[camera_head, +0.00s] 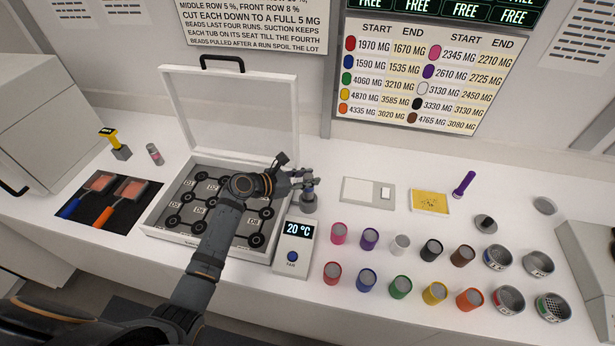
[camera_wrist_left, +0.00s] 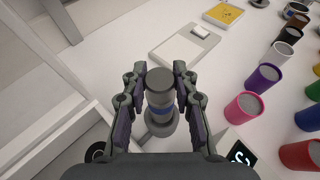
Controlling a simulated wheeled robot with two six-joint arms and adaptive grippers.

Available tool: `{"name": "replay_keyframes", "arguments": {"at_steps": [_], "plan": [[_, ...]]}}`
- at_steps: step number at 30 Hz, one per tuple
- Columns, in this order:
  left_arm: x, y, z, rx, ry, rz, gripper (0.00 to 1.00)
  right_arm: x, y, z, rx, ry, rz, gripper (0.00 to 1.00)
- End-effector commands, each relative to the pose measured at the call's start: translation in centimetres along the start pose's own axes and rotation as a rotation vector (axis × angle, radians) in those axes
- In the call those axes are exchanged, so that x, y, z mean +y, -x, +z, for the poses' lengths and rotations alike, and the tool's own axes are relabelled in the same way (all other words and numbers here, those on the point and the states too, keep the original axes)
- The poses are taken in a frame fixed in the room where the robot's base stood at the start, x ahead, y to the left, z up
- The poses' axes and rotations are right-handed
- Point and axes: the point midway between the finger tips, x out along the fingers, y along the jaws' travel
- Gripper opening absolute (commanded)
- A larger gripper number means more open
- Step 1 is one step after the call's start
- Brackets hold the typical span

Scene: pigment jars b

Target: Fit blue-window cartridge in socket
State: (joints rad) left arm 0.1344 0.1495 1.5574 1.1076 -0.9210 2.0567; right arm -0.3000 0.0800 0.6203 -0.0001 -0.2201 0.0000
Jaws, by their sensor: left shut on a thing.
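My left gripper (camera_head: 304,184) is shut on a grey cylinder with a blue band, the blue-window cartridge (camera_wrist_left: 160,103), just right of the open white case. In the left wrist view the fingers (camera_wrist_left: 160,95) sit on both sides of the upright cartridge. A round grey base (camera_head: 309,205) shows below the gripper, and its rim shows under the cartridge in the wrist view (camera_wrist_left: 162,128). I cannot tell whether the cartridge touches it or whether this base is the socket. My right gripper is not in view.
The case (camera_head: 165,226) holds black hubs, with its clear lid raised behind. A 20 °C fan unit (camera_head: 294,247) stands close in front of the gripper. Several coloured jars (camera_head: 369,239) stand to the right. A white scale (camera_head: 367,192) lies behind them. A small pink-banded cylinder (camera_head: 155,154) stands far left.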

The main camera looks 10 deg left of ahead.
Motion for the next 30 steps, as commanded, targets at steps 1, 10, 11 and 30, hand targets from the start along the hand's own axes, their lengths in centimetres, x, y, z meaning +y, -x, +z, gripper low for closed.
{"name": "replay_keyframes", "arguments": {"at_steps": [1, 10, 11, 30], "plan": [[0.0, 0.0, 0.0, -0.001, 0.000, 0.000, 0.00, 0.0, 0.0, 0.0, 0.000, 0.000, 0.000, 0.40], [0.0, -0.2, -0.5, -0.001, 0.001, 0.000, 0.00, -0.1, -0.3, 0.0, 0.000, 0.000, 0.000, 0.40], [0.0, -0.2, -0.6, -0.001, 0.001, 0.000, 0.00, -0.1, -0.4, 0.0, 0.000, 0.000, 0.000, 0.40], [0.0, -0.9, -2.0, -0.001, 0.001, 0.000, 0.00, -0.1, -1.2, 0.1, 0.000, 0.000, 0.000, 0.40]]}}
